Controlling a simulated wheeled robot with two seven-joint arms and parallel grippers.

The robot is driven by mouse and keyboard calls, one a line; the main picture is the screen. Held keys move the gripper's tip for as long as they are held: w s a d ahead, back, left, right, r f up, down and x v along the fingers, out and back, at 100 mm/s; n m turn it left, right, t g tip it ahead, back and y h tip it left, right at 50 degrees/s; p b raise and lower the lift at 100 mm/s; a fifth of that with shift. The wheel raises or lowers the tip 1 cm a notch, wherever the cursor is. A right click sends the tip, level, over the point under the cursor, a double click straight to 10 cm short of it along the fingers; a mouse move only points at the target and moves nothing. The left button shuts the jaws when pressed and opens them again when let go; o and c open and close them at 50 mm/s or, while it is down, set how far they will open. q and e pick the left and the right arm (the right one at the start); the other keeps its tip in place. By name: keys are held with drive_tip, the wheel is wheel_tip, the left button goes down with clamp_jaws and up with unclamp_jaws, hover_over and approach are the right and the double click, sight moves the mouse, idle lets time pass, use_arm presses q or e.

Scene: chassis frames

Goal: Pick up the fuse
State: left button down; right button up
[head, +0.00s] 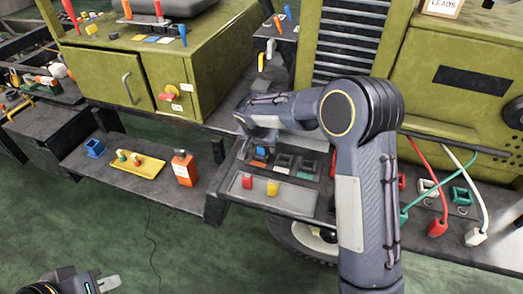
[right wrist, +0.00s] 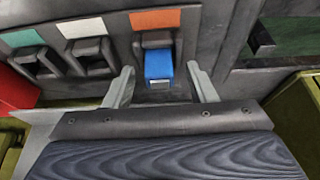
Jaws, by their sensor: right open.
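A blue fuse (right wrist: 159,66) sits in a dark socket under an orange label in the right wrist view. The head view shows it as a small blue block (head: 261,153) beside my right forearm. My right gripper (right wrist: 160,78) is open, with one pale finger on each side of the blue fuse and a gap to each. In the head view my right arm hides most of that gripper. My left gripper (head: 97,284) is at the bottom left, partly cut off, far from the fuse; its opening is unclear.
Two neighbouring sockets (right wrist: 90,57) look empty. An orange bottle (head: 184,168) and a yellow tray (head: 149,171) stand on the left shelf. Cables (head: 443,190) hang at right.

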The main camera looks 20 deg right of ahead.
drive_tip(key=shift+c, duration=0.4)
drive_tip(key=c, duration=1)
